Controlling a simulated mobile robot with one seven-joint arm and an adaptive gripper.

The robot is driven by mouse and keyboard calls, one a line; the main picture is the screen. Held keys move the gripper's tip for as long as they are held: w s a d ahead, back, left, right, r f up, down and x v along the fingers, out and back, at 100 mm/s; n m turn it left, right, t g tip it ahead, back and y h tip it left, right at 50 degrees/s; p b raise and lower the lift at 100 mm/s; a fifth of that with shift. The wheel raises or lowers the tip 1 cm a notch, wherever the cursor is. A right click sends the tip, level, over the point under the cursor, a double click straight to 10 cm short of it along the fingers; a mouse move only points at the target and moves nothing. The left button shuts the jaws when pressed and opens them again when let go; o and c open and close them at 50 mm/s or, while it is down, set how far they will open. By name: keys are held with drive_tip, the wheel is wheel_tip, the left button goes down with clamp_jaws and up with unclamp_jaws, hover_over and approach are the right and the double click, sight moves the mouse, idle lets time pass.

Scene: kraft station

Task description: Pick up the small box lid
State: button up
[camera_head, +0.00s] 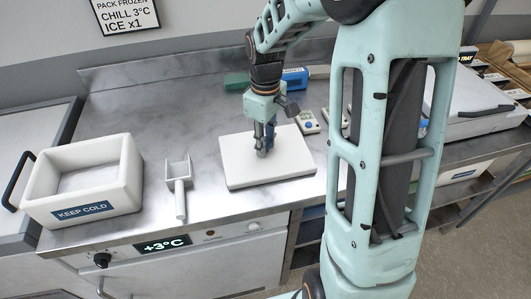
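A flat white slab (240,173), which looks like the box lid, lies on the steel counter in the middle of the view. My gripper (264,153) points down over the middle of the slab, with its fingertips at or very near its top face. The fingers look close together. I cannot tell whether they hold a part of the lid, since they cover that spot. An open white box labelled KEEP COLD (118,194) stands at the left of the counter.
A white scoop (179,182) lies between box and slab. A blue labelled item (294,77) and a green item (237,81) lie behind my gripper. A small white device (307,121) lies right of the slab. The counter (150,110) is clear at back left.

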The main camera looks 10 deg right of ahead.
clamp_jaws()
drive_tip(key=shift+r, duration=0.1)
